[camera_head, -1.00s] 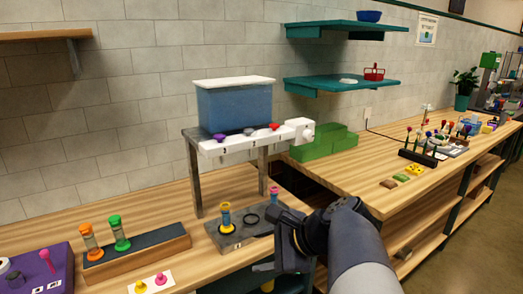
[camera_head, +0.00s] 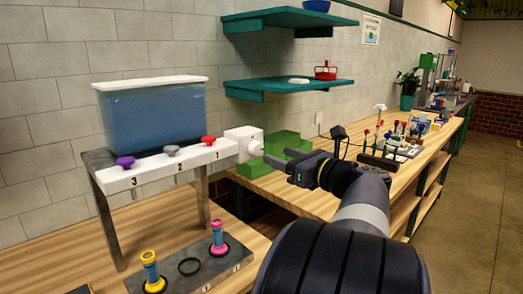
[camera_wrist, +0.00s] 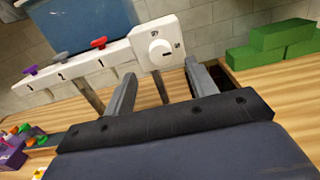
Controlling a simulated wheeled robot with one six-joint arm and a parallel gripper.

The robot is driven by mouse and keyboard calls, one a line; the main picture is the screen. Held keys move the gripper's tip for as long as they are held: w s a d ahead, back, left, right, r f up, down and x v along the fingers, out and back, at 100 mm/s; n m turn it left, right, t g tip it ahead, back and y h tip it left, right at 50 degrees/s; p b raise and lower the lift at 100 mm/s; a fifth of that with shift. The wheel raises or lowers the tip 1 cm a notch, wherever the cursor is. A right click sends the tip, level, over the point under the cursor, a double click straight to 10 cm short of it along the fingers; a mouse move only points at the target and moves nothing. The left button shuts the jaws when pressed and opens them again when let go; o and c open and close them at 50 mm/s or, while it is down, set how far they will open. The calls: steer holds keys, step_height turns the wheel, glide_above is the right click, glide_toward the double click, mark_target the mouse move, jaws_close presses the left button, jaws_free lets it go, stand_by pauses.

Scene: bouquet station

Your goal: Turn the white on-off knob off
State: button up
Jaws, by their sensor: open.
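The white on-off knob (camera_wrist: 160,48) is a round dial on a white box at the right end of the white tap bar (camera_head: 170,165). It also shows in the head view (camera_head: 255,148), facing my gripper. My gripper (camera_head: 279,169) is open and empty, just right of the knob and apart from it in the head view. In the wrist view my gripper's two fingers (camera_wrist: 160,82) spread below the knob, with the knob between their lines and farther away. The small marks beside the knob are too small to read.
A blue water tank (camera_head: 152,115) stands on a metal stand above the bar. Purple, grey and red taps (camera_head: 208,140) sit on the bar. Green blocks (camera_head: 285,146) lie behind my gripper. Yellow and pink vials (camera_head: 218,232) stand on a grey holder below.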

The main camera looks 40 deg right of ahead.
mark_target(259, 149)
steer(key=w, duration=0.6)
steer(key=shift+w+a, duration=0.3)
steer(key=shift+w, duration=0.05)
steer(key=shift+c, duration=0.3)
steer(key=c, duration=0.9)
